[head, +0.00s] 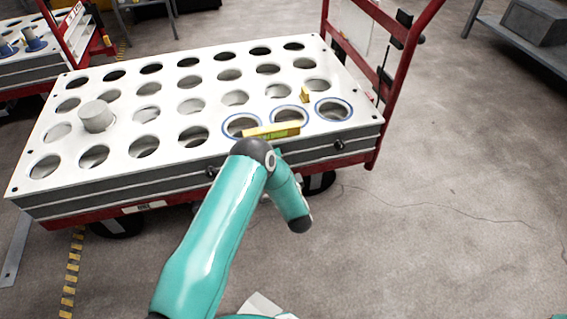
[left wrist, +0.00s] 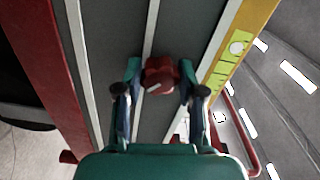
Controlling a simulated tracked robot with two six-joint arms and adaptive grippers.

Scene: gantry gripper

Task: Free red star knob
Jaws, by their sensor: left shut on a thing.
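The red star knob (left wrist: 160,76) sits on the dark grey side face of the cart's plate stack in the left wrist view. My left gripper (left wrist: 160,78) has one fingertip on each side of the knob and is shut on it. The knob is still against the side face. In the head view my teal left arm reaches to the cart's near side and hides the knob and the fingers. My right gripper is in neither view.
The white plate (head: 213,117) with rows of round holes lies on a red cart. A yellow level (head: 271,131) lies at its near edge; a grey cylinder (head: 97,117) stands at left. A red handle frame (head: 386,75) rises at right.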

